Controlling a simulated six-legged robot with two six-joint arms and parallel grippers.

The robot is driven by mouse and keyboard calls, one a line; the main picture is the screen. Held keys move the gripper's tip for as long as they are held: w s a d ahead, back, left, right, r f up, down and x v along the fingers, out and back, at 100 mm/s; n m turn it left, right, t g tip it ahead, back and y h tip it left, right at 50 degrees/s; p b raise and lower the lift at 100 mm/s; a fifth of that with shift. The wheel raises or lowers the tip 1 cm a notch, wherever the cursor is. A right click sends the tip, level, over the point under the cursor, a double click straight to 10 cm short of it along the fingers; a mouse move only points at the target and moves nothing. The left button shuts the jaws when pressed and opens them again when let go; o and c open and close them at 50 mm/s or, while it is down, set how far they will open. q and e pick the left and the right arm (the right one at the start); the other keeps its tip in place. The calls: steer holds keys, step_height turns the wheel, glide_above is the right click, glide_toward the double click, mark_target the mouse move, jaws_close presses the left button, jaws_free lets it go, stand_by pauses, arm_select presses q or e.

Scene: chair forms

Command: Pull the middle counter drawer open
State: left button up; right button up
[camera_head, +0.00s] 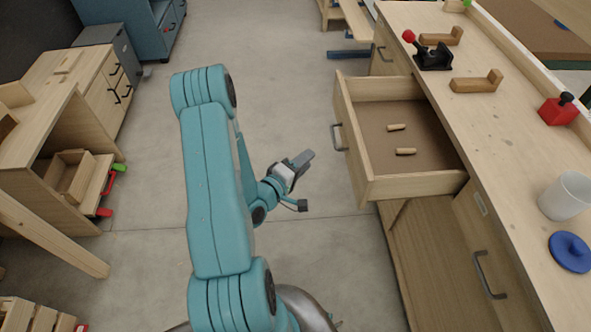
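The middle counter drawer (417,186) is pulled out from the wooden counter (517,150) on the right. Its grey bar handle (337,137) is on the front panel, facing left. Two small wooden dowels (402,151) lie on the drawer's brown floor. My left gripper (306,182) is to the left of the drawer, apart from the handle. Its two fingers are spread with nothing between them. My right gripper is not in view.
A toggle clamp (430,54), wooden blocks, a red block (558,109), a white cup (566,195) and a blue lid (570,251) stand on the counter. A closed drawer or door with a handle (488,274) is nearer. A wooden bench (60,110) stands left; floor between is clear.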

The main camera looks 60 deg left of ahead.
arm_select(q)
steer(key=p+v, duration=0.1)
steer(key=v, duration=0.2)
steer(key=shift+s+d+r+p, duration=0.1)
steer(key=shift+s+d+p, duration=0.1)
steer(key=shift+s+p, duration=0.15)
